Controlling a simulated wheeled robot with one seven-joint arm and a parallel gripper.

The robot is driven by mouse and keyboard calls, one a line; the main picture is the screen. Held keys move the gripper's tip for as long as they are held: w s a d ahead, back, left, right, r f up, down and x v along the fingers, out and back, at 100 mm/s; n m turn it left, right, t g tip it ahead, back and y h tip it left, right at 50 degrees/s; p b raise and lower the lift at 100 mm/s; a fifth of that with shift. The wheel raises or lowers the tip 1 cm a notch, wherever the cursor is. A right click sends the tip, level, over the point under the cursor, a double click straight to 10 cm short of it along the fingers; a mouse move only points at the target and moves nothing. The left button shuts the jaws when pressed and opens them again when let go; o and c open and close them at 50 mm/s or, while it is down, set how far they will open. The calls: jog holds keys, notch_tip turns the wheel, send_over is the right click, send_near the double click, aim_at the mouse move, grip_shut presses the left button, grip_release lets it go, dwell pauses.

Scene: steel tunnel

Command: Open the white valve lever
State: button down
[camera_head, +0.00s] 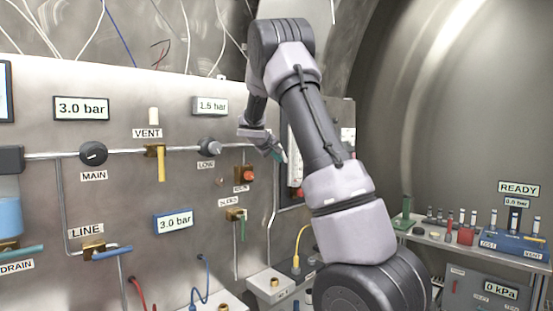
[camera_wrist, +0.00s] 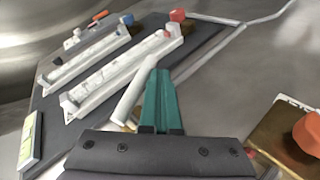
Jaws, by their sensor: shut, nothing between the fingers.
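A white lever (camera_wrist: 134,88) shows in the wrist view as a pale bar slanting up and to the right, just left of my fingers. Its lower end runs down to a brass part behind my gripper body, mostly hidden. My gripper (camera_wrist: 160,76) has teal fingers that are shut, with nothing between them. The fingers lie alongside the lever's right side; I cannot tell if they touch it.
A brass block with a red knob (camera_head: 248,174) sits below my gripper; it also shows at right in the wrist view (camera_wrist: 308,134). A dark board with white flow tubes (camera_wrist: 125,72) lies behind the lever. The yellow VENT lever (camera_head: 161,164) hangs left. A shelf (camera_head: 460,241) stands right.

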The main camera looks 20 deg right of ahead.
jog(key=shift+w+d+r+t+h, duration=0.1)
jog(key=shift+w+d+t+h, duration=0.15)
jog(key=shift+d+t+h, duration=0.5)
jog(key=shift+d+g, duration=0.3)
jog(key=shift+g, duration=0.05)
dwell(1.0)
